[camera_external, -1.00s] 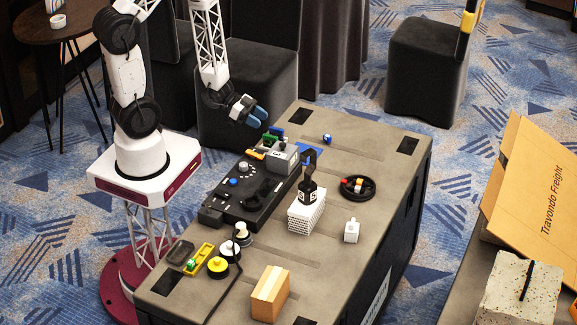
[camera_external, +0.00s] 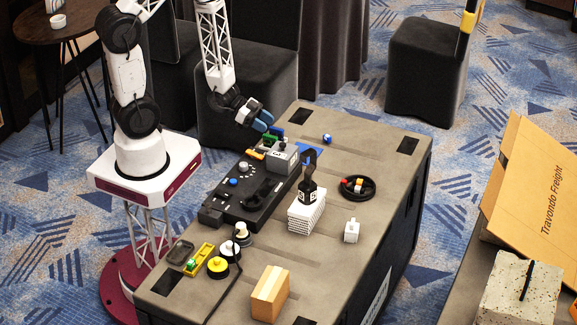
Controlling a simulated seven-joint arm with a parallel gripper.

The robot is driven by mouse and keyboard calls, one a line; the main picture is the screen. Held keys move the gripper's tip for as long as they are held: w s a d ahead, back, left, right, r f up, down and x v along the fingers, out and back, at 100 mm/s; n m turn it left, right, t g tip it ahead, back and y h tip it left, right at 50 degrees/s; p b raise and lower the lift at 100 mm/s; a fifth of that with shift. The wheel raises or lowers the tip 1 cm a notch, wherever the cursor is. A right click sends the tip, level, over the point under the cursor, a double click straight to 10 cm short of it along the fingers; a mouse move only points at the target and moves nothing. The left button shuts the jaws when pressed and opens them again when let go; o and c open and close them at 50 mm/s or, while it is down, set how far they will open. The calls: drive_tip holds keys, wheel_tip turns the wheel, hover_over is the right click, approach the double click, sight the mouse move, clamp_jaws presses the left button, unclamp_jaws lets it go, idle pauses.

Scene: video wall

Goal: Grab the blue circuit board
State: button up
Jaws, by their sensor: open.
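A flat blue piece that looks like the blue circuit board (camera_external: 312,152) lies at the far part of the grey case top, just beyond a grey box-like device. A dark object stands on or beside it and hides part of it. My gripper (camera_external: 263,124) has blue fingertips and hangs above the far left edge of the case top, left of the blue board and apart from it. It is open, and nothing shows between its fingers.
The grey device (camera_external: 283,155) and a green item (camera_external: 275,136) lie close to my gripper. A black control panel (camera_external: 246,190), a white stack with a dark bottle (camera_external: 307,212), a black round tray (camera_external: 371,188) and a cardboard box (camera_external: 270,292) stand on the case top (camera_external: 365,130). The far right part is mostly clear.

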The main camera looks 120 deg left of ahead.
sight(272, 127)
drive_tip(key=shift+w, duration=0.15)
drive_tip(key=shift+x, duration=2.5)
clamp_jaws()
